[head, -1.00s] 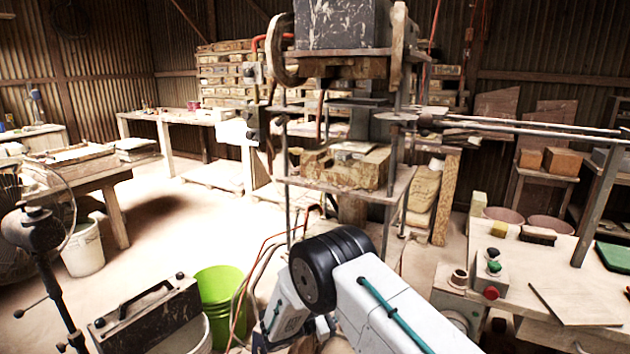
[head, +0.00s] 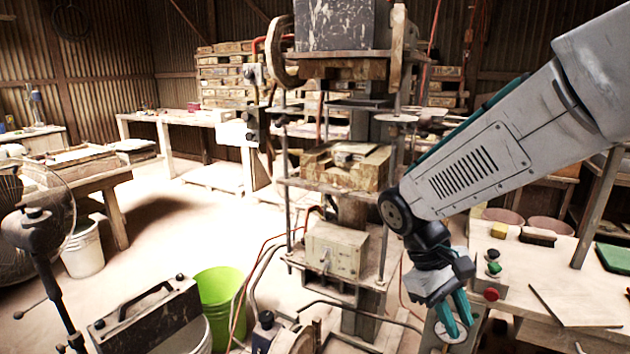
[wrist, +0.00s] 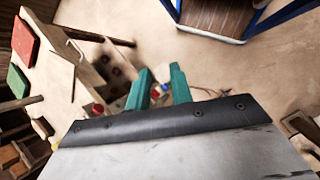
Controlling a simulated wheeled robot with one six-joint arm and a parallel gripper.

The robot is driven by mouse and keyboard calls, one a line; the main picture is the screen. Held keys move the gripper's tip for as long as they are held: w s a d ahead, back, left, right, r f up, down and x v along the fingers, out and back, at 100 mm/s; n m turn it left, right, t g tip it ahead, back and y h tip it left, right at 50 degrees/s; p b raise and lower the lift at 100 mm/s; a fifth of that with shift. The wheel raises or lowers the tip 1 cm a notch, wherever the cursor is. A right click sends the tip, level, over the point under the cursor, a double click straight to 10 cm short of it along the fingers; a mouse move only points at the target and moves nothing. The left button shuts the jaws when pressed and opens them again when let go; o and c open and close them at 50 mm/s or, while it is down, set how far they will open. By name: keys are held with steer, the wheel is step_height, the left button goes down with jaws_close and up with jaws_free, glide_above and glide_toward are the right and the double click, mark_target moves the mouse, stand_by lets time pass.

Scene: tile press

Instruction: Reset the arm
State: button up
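My gripper (head: 456,318) hangs at the end of my raised arm at the right of the head view, pointing down. Its two teal fingers are apart with nothing between them; the gap also shows in the wrist view (wrist: 161,75). It is in front of the control box with the red button (head: 491,294), at the left end of the right-hand table. The tile press (head: 340,180) stands to the left of the gripper, and its platform appears to hold a mould block (head: 345,168).
The right-hand table (head: 570,270) carries bowls, a brush (head: 537,236) and a green pad (head: 613,257). A lime green bucket (head: 220,295) and a black-sided case (head: 150,315) are at the lower left. A fan (head: 40,220) stands far left. Open floor (head: 190,225) lies left of the press.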

steer(key=s+d+r+m+t+y, duration=0.1)
steer(key=s+r+m+t+y, duration=0.1)
steer(key=s+r, duration=0.2)
steer(key=s+d+r+m+t+y, duration=0.2)
steer(key=s+r+m+t, duration=0.1)
steer(key=s, duration=0.8)
steer(key=shift+r+y, duration=0.4)
steer(key=shift+r, duration=0.05)
steer(key=shift+s+d, duration=0.1)
stand_by(0.5)
